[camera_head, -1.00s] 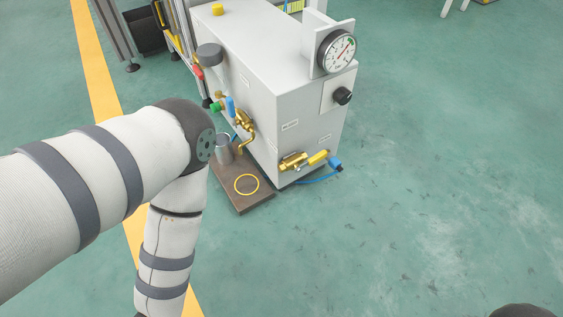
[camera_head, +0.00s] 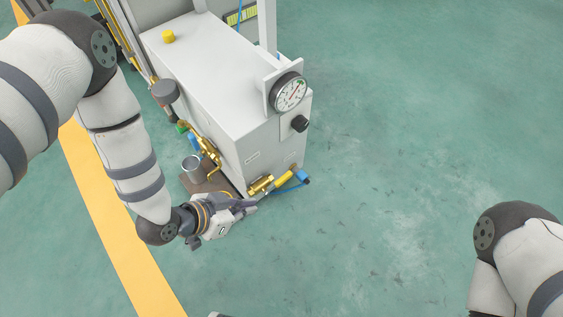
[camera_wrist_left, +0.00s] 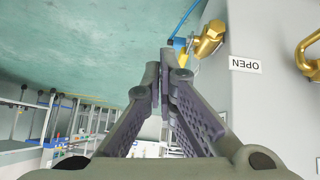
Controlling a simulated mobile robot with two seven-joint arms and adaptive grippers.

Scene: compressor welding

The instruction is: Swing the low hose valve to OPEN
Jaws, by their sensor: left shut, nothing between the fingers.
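The low hose valve (camera_head: 261,185) is a brass body low on the grey compressor cabinet (camera_head: 262,155). Its yellow handle (camera_head: 283,179) points right along the front, with a blue end piece (camera_head: 301,175) and blue hose beside it. My left gripper (camera_head: 256,203) is shut and empty, just in front of and below the brass body; I cannot tell whether it touches.
A metal cup (camera_head: 192,165) stands on a brown board beside the cabinet. Another brass valve (camera_head: 208,147) sits on the cabinet's left side, also partly visible in the wrist view (camera_wrist_left: 309,58). A pressure gauge (camera_head: 290,93) is above. Green floor at right is clear.

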